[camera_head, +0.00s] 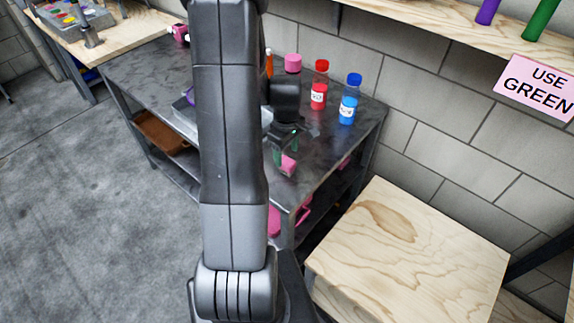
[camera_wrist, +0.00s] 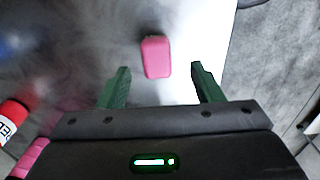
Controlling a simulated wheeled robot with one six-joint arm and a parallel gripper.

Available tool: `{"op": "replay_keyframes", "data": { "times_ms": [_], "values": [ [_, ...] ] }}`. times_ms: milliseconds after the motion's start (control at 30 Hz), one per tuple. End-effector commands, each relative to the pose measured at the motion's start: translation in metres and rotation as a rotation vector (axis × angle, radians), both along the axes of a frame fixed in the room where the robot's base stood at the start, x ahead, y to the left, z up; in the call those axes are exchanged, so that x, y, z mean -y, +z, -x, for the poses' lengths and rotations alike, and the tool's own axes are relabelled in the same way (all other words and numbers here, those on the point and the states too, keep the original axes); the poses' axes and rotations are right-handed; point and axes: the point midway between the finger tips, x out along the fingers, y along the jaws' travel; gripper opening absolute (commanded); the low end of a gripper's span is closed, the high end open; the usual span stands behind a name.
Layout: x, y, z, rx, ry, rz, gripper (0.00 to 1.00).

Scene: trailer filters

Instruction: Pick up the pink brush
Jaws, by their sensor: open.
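A small pink block-shaped thing, which looks like the pink brush (camera_wrist: 155,57), lies on the dark metal table in the wrist view. Its bristles cannot be made out. In the head view it shows as a pink patch (camera_head: 288,166) near the table's front right corner, partly hidden by my gripper. My gripper (camera_wrist: 160,75) has two green fingers spread apart and nothing between them. The brush lies just beyond the fingertips, between their lines. In the head view my gripper (camera_head: 284,150) is right above or beside the brush; the exact gap cannot be told.
A red bottle (camera_head: 319,88), a blue bottle (camera_head: 349,100) and a pink-capped bottle (camera_head: 293,63) stand at the back of the metal table (camera_head: 335,135). A grey tray (camera_head: 185,122) is partly behind my arm. Pink things (camera_head: 303,211) sit below the tabletop. A wooden table (camera_head: 400,245) at right is bare.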

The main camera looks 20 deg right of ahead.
Motion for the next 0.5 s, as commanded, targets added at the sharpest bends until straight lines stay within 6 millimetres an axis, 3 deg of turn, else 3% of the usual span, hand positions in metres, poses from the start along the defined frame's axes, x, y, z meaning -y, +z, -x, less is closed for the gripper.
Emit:
{"op": "replay_keyframes", "data": {
  "times_ms": [167, 500],
  "values": [
    [0.0, -0.008, -0.001, -0.002, 0.0, -0.001, 0.6],
    [0.002, -0.046, -0.005, -0.001, 0.0, 0.0, 0.6]
  ]
}}
